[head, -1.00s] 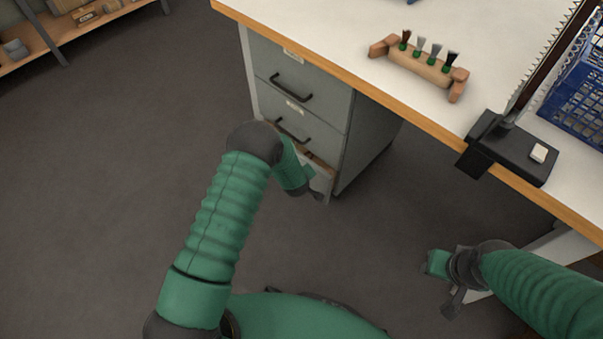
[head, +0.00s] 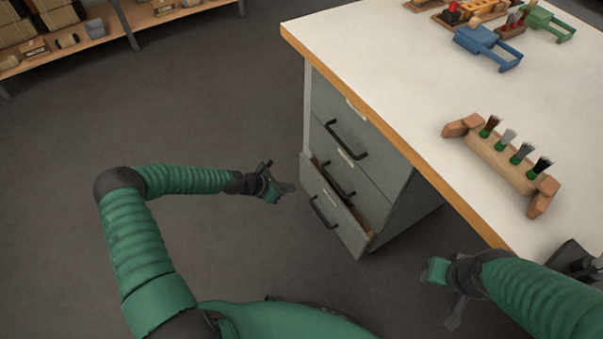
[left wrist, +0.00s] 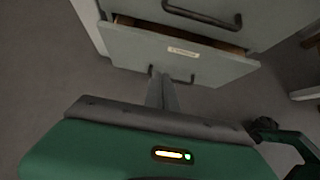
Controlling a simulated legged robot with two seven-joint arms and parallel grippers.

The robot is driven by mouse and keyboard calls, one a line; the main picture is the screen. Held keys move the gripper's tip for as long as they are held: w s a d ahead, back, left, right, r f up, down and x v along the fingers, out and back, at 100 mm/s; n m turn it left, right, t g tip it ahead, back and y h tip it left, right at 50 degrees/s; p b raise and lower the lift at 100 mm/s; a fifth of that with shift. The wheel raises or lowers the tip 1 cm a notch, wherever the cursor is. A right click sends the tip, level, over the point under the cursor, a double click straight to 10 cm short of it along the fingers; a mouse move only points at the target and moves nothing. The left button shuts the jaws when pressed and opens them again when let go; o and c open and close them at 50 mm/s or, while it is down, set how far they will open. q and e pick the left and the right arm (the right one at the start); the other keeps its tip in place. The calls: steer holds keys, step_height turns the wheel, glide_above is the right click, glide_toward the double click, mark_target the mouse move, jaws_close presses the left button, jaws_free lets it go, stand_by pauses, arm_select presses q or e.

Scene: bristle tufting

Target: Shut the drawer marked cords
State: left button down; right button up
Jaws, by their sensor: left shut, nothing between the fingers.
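A grey drawer unit stands under the table. Its bottom drawer (head: 319,203) is pulled partly out, with its wooden inside showing at the top. The drawers above it look shut. The bottom drawer also shows in the left wrist view (left wrist: 130,45), with a small label and a dark handle. The label is too small to read, so I cannot tell whether it says cords. My left gripper (head: 288,187) is shut and empty, just left of the open drawer's front and apart from it in the head view. My right gripper (head: 455,312) hangs at lower right, its fingers unclear.
The white table (head: 400,75) has a wooden edge above the drawers. On it are a wooden rack (head: 500,160) with several brushes and a blue holder (head: 487,45). A shelf (head: 160,15) with boxes stands at the far left. The floor left of the drawers is clear.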

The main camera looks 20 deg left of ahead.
mark_target(323, 182)
arm_select(q)
steer(key=b+x, duration=0.2)
steer(key=x, duration=0.2)
steer(key=r+b+x, duration=0.1)
steer(key=b+x, duration=0.2)
steer(key=x, duration=0.1)
steer(key=w+d+b+x, duration=0.1)
steer(key=b+x, duration=0.1)
steer(key=x, duration=0.2)
steer(key=shift+w+d+r, duration=0.1)
steer(key=shift+w+r, duration=0.1)
steer(key=shift+w+d+r, duration=0.15)
steer(key=shift+w+d, duration=0.1)
steer(key=shift+w+d, duration=0.75)
steer(key=shift+w, duration=0.25)
